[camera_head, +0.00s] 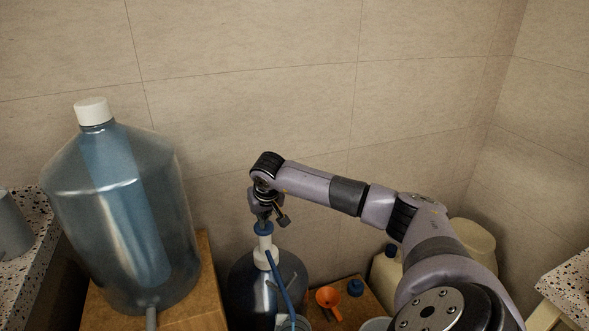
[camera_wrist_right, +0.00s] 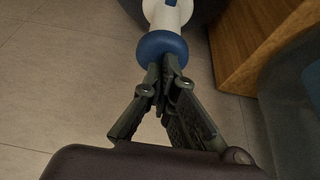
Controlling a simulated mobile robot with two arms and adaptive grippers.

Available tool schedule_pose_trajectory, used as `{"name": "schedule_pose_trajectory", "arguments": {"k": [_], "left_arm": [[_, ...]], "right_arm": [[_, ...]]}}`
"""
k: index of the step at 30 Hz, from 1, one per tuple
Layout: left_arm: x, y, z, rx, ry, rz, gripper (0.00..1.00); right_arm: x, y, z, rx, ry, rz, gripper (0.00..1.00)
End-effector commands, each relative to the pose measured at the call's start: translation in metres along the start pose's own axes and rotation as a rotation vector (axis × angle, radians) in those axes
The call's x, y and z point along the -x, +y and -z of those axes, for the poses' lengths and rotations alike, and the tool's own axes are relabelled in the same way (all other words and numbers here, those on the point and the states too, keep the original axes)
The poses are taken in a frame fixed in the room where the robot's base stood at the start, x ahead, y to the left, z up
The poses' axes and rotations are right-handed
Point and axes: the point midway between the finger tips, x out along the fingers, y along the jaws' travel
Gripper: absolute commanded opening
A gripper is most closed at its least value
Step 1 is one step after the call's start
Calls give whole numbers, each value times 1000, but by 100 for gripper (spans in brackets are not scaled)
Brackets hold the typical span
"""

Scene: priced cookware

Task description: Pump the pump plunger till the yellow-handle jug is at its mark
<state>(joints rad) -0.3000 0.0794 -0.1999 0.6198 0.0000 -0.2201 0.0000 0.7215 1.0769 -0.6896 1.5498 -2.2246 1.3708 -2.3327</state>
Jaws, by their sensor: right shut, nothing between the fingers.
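The pump plunger has a blue knob (camera_head: 263,228) on a white pump body (camera_head: 265,247), which sits on top of a dark blue bottle (camera_head: 250,285). My right gripper (camera_head: 262,219) is shut, pointing down at the blue knob. In the right wrist view the shut fingertips (camera_wrist_right: 165,66) are at the edge of the blue knob (camera_wrist_right: 161,46), with nothing between them; I cannot tell whether they press on it. A blue hose (camera_head: 279,280) runs down from the pump to a clear vessel (camera_head: 291,323) at the bottom edge. No yellow handle or level mark can be made out. My left gripper is out of view.
A large clear bottle with a white cap (camera_head: 93,111) stands on a wooden stand (camera_head: 208,285) at the left. An orange funnel (camera_head: 328,297), a blue cap (camera_head: 355,287) and a cream canister (camera_head: 384,270) are at the lower right. A tiled wall (camera_head: 300,110) closes the back.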

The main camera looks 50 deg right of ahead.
Motion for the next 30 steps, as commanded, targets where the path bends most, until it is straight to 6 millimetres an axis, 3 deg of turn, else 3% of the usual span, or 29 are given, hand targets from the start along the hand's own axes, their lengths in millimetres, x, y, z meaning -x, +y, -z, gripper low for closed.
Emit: {"name": "schedule_pose_trajectory", "arguments": {"k": [8, 22, 30], "left_arm": [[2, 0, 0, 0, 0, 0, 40], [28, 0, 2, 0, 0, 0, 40], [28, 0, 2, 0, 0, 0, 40]], "right_arm": [[2, 0, 1, 0, -1, -1, 0], [36, 0, 15, 0, 0, -1, 0], [37, 0, 15, 0, -1, -1, 0]]}}
